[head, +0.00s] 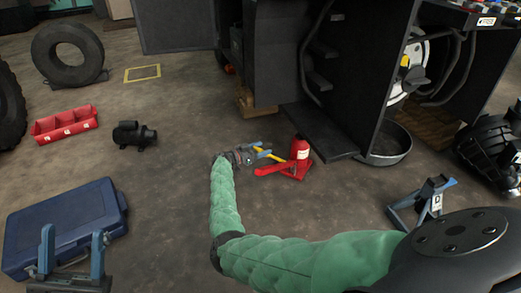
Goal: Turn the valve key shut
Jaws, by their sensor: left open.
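A red bottle jack (299,153) stands upright on the floor near the middle of the head view, with a red bar reaching out to its left. A thin yellow rod (272,155) lies beside it; I cannot tell whether this is the valve key. My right gripper (260,151), at the end of the green-sleeved arm, is low at the left of the jack with its blue fingers at the rod's left end. It is too small to tell whether it grips the rod. My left gripper (74,246) is open and empty at the lower left, in front of a blue case.
The blue case (95,205), a red bin (66,124), a black motor (134,135) and a tyre (68,54) are at left. The dark forklift body (330,110) rises behind the jack. A round pan (388,147) and a blue stand (420,202) are at right.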

